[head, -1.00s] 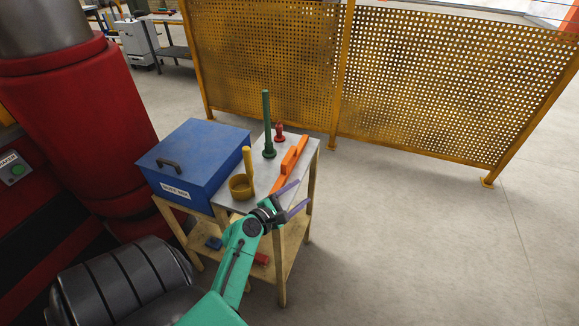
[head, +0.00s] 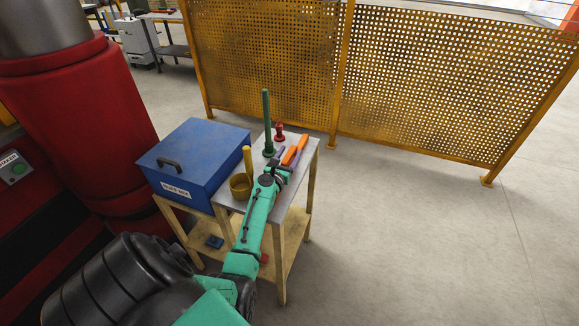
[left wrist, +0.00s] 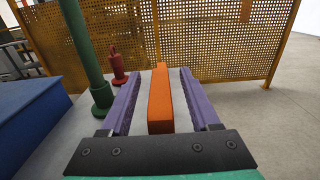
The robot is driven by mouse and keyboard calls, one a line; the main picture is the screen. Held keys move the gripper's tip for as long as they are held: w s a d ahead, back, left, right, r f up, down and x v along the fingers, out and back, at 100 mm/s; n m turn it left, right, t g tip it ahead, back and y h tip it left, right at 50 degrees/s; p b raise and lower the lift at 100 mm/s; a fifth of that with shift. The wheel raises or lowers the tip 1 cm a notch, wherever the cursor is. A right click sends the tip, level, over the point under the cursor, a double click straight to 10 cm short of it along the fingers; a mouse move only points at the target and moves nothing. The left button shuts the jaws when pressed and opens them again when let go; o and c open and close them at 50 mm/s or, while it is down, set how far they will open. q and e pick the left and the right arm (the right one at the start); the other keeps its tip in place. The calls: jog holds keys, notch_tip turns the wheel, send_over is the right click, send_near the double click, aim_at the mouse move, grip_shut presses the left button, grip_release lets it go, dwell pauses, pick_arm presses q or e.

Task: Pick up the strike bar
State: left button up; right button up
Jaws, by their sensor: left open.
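The strike bar, which I take to be the orange bar (head: 302,145), lies on the small metal-topped table, partly hidden by my left gripper in the head view. In the left wrist view the orange bar (left wrist: 160,104) runs lengthwise between the two purple fingers. My left gripper (head: 291,157) is open, with a gap on each side of the bar. It also shows in the left wrist view (left wrist: 159,74). I cannot tell how high the fingers are against the bar. My right gripper is not in view.
A blue box (head: 195,152) stands on the left. Yellow mesh fencing (head: 430,85) stands behind. Floor on the right is clear.

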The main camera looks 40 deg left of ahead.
pick_arm(q)
jog(key=shift+w+f, duration=0.1)
jog(key=shift+w, duration=0.05)
grip_shut()
notch_tip(320, 180, up, 12)
jog(key=f+p, duration=0.1)
jog(key=p, duration=0.7)
notch_tip(320, 180, up, 9)
jog(key=p, duration=0.2)
send_over(290, 153)
jog(key=shift+a+r, duration=0.1)
jog(key=shift+r, duration=0.05)
